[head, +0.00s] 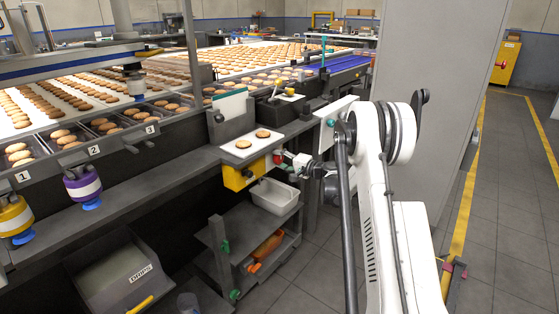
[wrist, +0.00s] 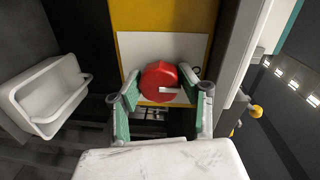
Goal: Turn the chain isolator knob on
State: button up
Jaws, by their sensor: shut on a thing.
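The red chain isolator knob (wrist: 158,80) sits on a white plate (wrist: 129,55) on a yellow panel (wrist: 130,17) in the wrist view. A pale mark on its face runs from near the middle to the right. My gripper (wrist: 162,88) is shut on the knob, with one green-padded finger at its left and the other at its right. In the head view, the knob (head: 277,158) shows as a small red patch beside the yellow box (head: 238,178) under the bench, with my gripper (head: 285,158) at it. My gripper partly hides the knob there.
A white bin (head: 272,197) hangs just below the yellow box, and shows at left in the wrist view (wrist: 45,97). A square plate with two biscuits (head: 243,147) stands on the bench above. A grey cabinet (head: 440,80) stands behind my arm; open floor lies right.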

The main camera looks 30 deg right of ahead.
jog(key=o, duration=1.2)
jog(key=shift+c, duration=0.2)
jog(key=f+v, duration=0.1)
jog(key=v, duration=1.1)
jog(key=shift+r, duration=0.4)
